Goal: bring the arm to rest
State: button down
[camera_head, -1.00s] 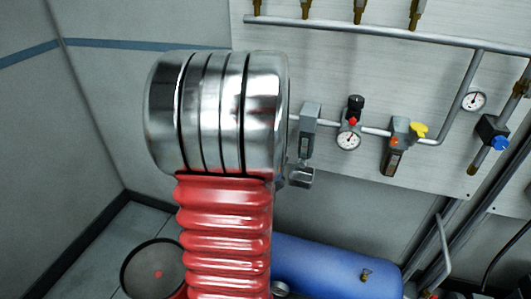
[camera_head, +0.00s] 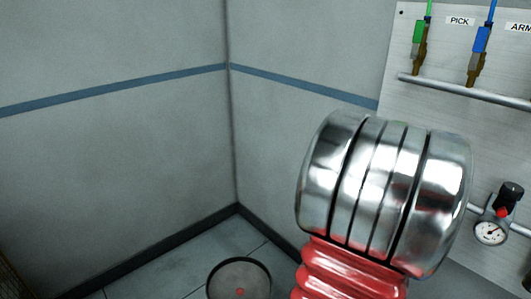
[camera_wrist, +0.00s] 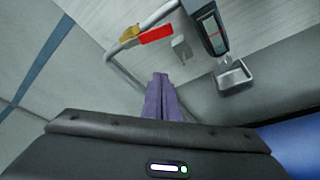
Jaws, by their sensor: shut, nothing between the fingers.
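In the wrist view, my gripper (camera_wrist: 161,97) shows as two purple fingers pressed together, with nothing between them. Its dark housing fills the bottom of that view. The fingers point up toward the pipework on the wall panel; I cannot tell how far off it is. In the head view, my arm (camera_head: 385,195) shows as a silver joint over a red ribbed sleeve at the lower right. It covers part of the wall panel. The gripper itself does not show in the head view.
The wall panel (camera_head: 440,150) carries a pipe, green and blue hose fittings and a gauge (camera_head: 490,233). A round dark-rimmed container (camera_head: 240,280) stands on the floor. The wrist view shows a red tag (camera_wrist: 157,34), a small metal cup (camera_wrist: 235,76) and a blue tank (camera_wrist: 295,148). Bare walls lie left.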

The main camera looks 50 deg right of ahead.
jog(key=w+a+r+m+t+y, duration=0.1)
jog(key=w+a+m+t+y, duration=0.15)
jog(key=w+a, duration=0.7)
jog(key=w+a+r+m+t+y, duration=0.2)
jog(key=w+a+t+y, duration=0.15)
jog(key=w, duration=1.05)
jog(key=w+a+r+m+y, duration=0.15)
jog(key=w+a, duration=0.25)
jog(key=a, duration=0.4)
jog(key=w+a+y, duration=0.3)
jog(key=a, duration=0.6)
jog(key=s+a+r+m+g+y, duration=0.1)
jog(key=s+a, duration=0.3)
jog(key=a, duration=0.8)
jog(key=s+a+r+m+y, duration=0.2)
jog(key=s+a+m+y, duration=0.1)
jog(key=a, duration=0.9)
jog(key=shift+s+a+r+g+y, duration=0.15)
jog(key=shift+s+r+g+y, duration=0.05)
jog(key=shift+s+g+y, duration=0.25)
jog(key=shift+s, duration=0.15)
